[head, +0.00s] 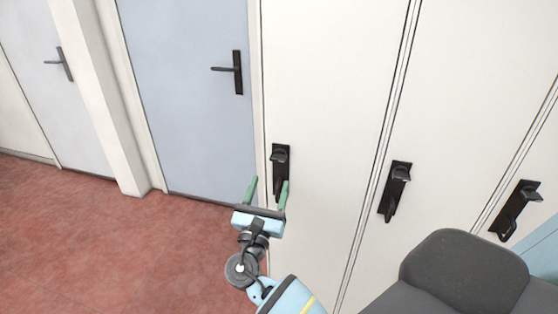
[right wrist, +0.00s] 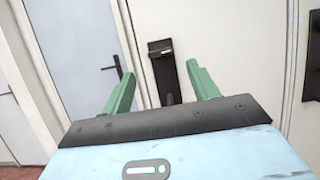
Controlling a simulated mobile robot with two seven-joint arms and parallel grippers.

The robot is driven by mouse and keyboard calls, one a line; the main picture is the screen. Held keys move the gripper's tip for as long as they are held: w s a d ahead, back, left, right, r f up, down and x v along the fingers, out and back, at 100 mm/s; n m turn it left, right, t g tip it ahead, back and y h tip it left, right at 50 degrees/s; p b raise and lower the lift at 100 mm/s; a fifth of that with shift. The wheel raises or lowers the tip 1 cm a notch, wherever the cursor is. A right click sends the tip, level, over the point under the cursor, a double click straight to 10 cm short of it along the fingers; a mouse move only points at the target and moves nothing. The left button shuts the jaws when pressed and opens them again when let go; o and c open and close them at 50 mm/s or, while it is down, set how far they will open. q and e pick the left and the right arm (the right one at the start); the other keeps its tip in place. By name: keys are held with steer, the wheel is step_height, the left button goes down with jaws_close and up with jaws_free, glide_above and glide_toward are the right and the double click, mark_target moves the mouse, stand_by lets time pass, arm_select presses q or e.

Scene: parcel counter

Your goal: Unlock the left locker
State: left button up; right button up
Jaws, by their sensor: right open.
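The left locker (head: 320,80) is a tall white door, shut, with a black lock plate and handle (head: 280,160) on its left side. My right gripper (head: 267,186) is open and empty, with green fingers pointing up at the lower part of that handle. In the right wrist view the same handle (right wrist: 161,65) shows beyond and between the two fingers (right wrist: 160,88). The lower end of the handle is partly hidden behind the gripper body there. I cannot tell whether the fingers touch it. My left gripper is not in view.
Two more white lockers with black handles (head: 396,190) (head: 517,208) stand to the right. A blue-grey door (head: 190,90) with a lever handle (head: 236,72) is to the left. A dark grey rounded shape fills the lower right. The red floor (head: 110,240) is clear at left.

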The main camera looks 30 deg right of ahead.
mark_target(277, 161)
steer(key=p+x, duration=0.1)
steer(key=x, duration=0.6)
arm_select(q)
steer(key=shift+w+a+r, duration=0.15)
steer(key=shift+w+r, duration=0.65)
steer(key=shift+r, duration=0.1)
arm_select(e)
steer(key=shift+w+d+r, duration=0.1)
steer(key=shift+w+d, duration=0.1)
steer(key=shift+d, duration=0.05)
steer(key=c, duration=1)
